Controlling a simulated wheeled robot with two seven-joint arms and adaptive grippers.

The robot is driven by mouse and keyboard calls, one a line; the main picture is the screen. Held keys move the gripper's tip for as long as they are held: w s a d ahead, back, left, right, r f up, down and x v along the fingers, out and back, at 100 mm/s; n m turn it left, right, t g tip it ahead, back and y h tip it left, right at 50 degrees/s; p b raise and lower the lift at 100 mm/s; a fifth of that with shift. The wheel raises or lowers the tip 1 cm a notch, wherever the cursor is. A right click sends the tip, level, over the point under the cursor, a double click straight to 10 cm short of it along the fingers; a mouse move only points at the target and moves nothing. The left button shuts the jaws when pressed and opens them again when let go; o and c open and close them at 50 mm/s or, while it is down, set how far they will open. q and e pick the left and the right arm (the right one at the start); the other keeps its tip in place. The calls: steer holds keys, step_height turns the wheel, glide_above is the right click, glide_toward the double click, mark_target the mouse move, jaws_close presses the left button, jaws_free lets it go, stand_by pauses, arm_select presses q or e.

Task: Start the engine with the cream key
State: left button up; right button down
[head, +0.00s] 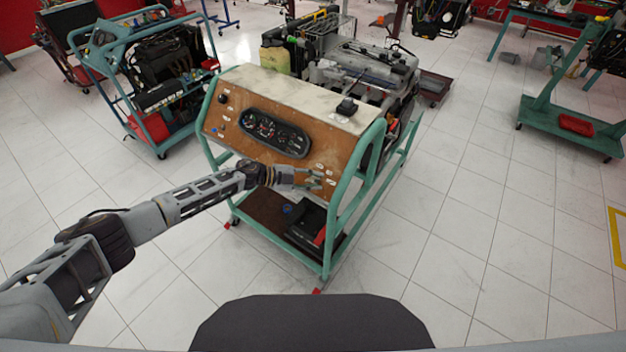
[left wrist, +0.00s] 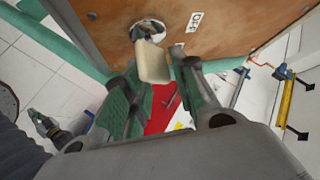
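The engine trainer (head: 345,105) has a green tube frame and a brown wooden panel with gauges. In the left wrist view the cream key (left wrist: 153,62) stands out from a round silver lock (left wrist: 149,31) on the panel, beside a white "OFF" label (left wrist: 194,22). My left gripper (head: 318,180) is at the panel's lower right. In the wrist view the left gripper's fingers (left wrist: 156,72) flank the key's head closely on both sides. Whether both fingers press on it is unclear. My right gripper is in neither view.
A black battery (head: 308,228) sits on the trainer's lower shelf, under my left gripper. A second engine on a blue cart (head: 160,85) stands at the left. A green stand (head: 560,115) is at the right. The tiled floor between is clear.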

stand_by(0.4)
arm_select(q)
steer(key=v, duration=1.2)
stand_by(0.3)
steer(key=shift+s, duration=0.1)
stand_by(0.5)
